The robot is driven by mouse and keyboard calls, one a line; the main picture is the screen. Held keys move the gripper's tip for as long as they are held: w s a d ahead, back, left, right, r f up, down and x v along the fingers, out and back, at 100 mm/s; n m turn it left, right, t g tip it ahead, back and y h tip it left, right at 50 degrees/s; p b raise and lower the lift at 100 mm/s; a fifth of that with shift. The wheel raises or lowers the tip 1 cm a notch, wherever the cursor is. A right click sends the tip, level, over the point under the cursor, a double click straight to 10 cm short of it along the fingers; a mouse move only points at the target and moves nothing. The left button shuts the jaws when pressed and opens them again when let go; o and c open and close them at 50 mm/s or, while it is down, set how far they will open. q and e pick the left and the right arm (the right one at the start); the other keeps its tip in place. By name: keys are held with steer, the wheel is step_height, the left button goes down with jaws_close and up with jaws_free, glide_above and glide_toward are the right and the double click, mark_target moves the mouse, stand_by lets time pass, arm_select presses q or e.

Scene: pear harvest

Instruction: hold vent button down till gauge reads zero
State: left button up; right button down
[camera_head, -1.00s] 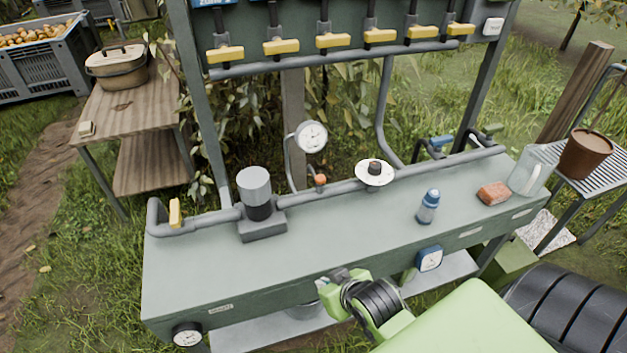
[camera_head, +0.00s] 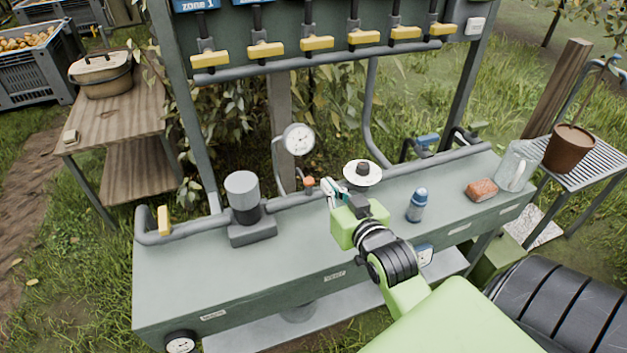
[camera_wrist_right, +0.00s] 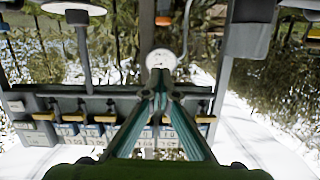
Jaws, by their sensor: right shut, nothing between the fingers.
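The orange vent button (camera_head: 309,182) sits on top of a short stem on the grey pipe along the back of the bench. It also shows at the top of the right wrist view (camera_wrist_right: 163,20). The round white gauge (camera_head: 299,139) stands behind it on a thin curved pipe; its face is too small to read. My right gripper (camera_head: 329,187) is over the bench, just right of the button, apart from it as far as I can see. In the right wrist view its fingers (camera_wrist_right: 160,82) are closed together and empty. My left gripper is not in view.
A white disc with a dark knob (camera_head: 362,171) stands close to the right of my gripper. A grey cylinder (camera_head: 243,191) stands left of the button. A blue bottle (camera_head: 417,204), a brick (camera_head: 481,190) and a clear jug (camera_head: 515,170) are farther right. The bench front left is clear.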

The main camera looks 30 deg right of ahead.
steer(key=p, duration=0.1)
glide_above(309, 182)
steer(key=s, duration=0.2)
step_height(309, 182, down, 2)
steer(key=shift+f, duration=2.05)
steer(key=shift+f, duration=0.15)
